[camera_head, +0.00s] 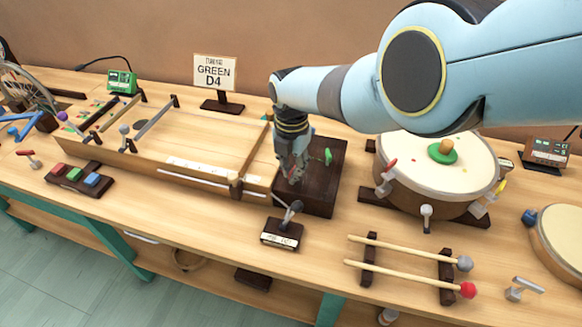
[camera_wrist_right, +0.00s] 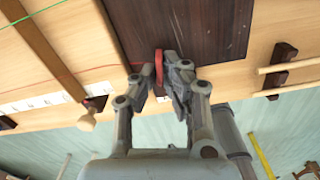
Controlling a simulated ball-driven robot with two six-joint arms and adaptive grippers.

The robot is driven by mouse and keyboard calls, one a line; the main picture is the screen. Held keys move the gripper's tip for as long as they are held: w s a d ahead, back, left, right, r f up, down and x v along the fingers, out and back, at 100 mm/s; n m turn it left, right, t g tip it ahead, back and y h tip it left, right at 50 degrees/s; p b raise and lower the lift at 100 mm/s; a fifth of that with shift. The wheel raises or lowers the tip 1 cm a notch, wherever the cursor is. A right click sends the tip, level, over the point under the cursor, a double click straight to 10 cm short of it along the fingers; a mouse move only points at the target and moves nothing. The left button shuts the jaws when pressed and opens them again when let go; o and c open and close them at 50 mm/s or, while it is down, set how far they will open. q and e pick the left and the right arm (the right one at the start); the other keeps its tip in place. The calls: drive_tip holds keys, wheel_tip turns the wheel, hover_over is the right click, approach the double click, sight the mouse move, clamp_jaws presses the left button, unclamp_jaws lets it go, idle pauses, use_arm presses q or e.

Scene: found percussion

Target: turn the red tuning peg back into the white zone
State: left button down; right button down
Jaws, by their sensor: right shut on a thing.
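The red tuning peg (camera_wrist_right: 159,68) shows in the right wrist view as a thin upright red piece on the dark brown block (camera_wrist_right: 205,28). My right gripper (camera_wrist_right: 163,73) is shut on it, one finger on each side. In the head view my right gripper (camera_head: 292,172) points down at the dark block (camera_head: 318,199) and mostly hides the red peg. A green peg (camera_head: 328,156) stands on the same block to the right. A red string runs left from the red peg in the wrist view. I cannot make out the white zone or the peg's angle. My left gripper is out of view.
A small dark stand with a grey-knobbed lever (camera_head: 282,236) sits just in front of the block. A drum (camera_head: 440,165) stands to the right, and two mallets (camera_head: 405,267) lie on a rack in front. A "GREEN D4" sign (camera_head: 214,72) stands behind.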

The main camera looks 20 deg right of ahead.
drive_tip(key=n, duration=0.4)
drive_tip(key=shift+d+r+n, duration=0.1)
drive_tip(key=shift+n, duration=1.8)
drive_tip(key=shift+d+n, duration=0.1)
drive_tip(key=shift+n, duration=0.2)
drive_tip(key=c, duration=1.5)
unclamp_jaws()
